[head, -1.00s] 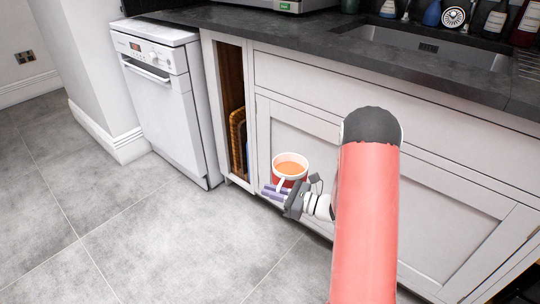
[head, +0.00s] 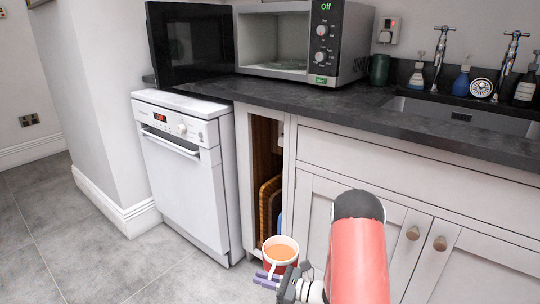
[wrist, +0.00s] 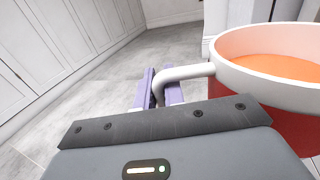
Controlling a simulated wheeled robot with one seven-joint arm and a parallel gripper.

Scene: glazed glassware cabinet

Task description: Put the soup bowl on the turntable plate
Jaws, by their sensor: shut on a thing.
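The soup bowl (head: 281,252) is red with a white rim and handle and holds orange soup. My gripper (head: 270,278) is shut on its handle and holds it upright in front of the low cabinets. The wrist view shows the purple fingers of my gripper (wrist: 158,90) on either side of the white handle, with the bowl (wrist: 275,90) at the right. The turntable plate (head: 280,66) is inside the microwave (head: 262,36) on the counter, seen edge-on through the open front. The microwave door (head: 190,48) stands wide open to the left.
The dark counter (head: 300,98) runs in front of the microwave, with a sink (head: 465,116) at the right. A white dishwasher (head: 185,175) stands below the open door. An open cabinet slot (head: 265,140) holds boards. A dark mug (head: 380,69) and bottles stand right of the microwave.

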